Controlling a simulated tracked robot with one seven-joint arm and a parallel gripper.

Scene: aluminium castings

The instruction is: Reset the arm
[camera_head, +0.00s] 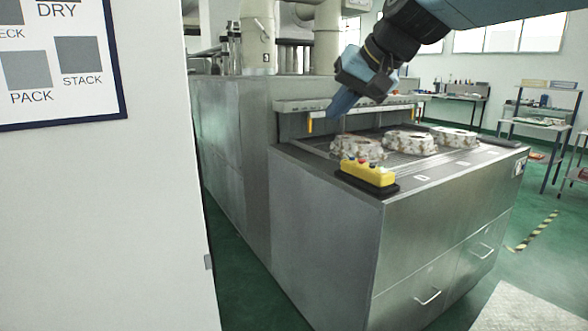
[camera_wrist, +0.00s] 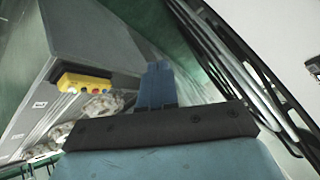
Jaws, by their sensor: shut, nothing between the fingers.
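My arm comes in from the top right of the head view and is bent at the wrist.
Several castings (camera_head: 410,142) lie on the machine's top. A yellow button box (camera_head: 367,173) sits at its near edge and also shows in the wrist view (camera_wrist: 84,82). A white wall panel (camera_head: 100,210) stands at left. Shelves (camera_head: 540,115) stand at far right.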

